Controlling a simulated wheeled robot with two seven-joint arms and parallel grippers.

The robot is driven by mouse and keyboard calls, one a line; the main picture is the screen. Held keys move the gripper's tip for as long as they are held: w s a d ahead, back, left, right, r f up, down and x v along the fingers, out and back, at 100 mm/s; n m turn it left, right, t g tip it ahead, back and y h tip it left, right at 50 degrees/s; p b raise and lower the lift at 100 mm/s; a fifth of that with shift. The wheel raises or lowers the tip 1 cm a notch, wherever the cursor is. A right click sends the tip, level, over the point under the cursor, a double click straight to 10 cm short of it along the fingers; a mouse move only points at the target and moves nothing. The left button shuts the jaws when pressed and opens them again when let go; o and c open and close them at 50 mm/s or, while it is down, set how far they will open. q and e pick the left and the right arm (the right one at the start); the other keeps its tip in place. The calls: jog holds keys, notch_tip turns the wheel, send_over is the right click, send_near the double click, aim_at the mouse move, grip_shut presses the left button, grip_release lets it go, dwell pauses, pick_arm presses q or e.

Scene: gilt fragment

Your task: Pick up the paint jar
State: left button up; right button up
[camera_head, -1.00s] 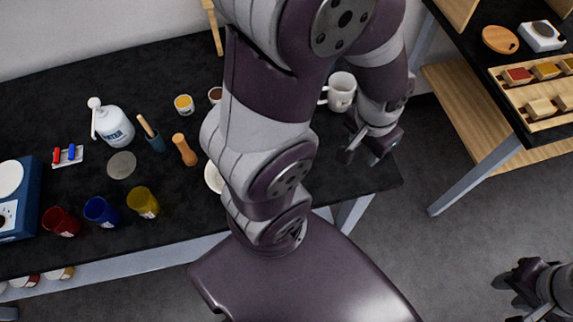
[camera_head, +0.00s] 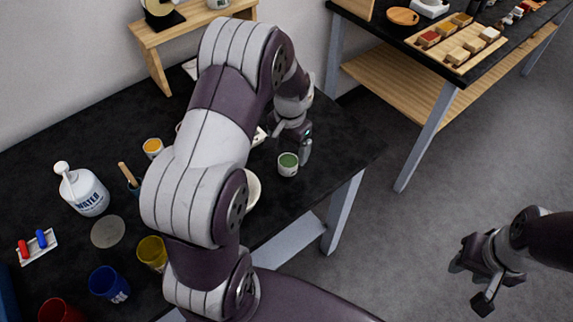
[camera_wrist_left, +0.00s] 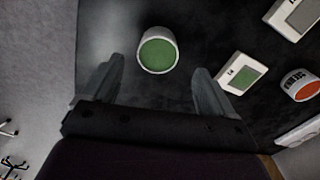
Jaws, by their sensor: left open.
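A small white jar with green paint (camera_head: 288,164) stands upright near the right end of the black table. It also shows in the left wrist view (camera_wrist_left: 157,51), just beyond and between my open fingertips. My left gripper (camera_head: 290,143) is open and empty, close beside and above the green jar, fingers pointing down towards it. I cannot tell whether a finger touches the jar. A jar with orange-yellow paint (camera_head: 152,148) stands further left on the table. My right gripper (camera_head: 477,284) hangs over the floor at right, away from the table, its fingers apart and empty.
My left arm hides the middle of the table. A WATER bottle (camera_head: 84,190), a yellow cup (camera_head: 152,253), a blue cup (camera_head: 109,284) and a red cup (camera_head: 58,311) stand at left. A white dish (camera_head: 253,189) is partly hidden. Table space right of the green jar is clear.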

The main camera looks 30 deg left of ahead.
aim_at(289, 160)
pick_arm(q)
notch_tip(289, 160, down, 6)
jog(key=shift+s+p, duration=0.1)
jog(key=shift+p, duration=0.4)
jog(key=c, duration=1.3)
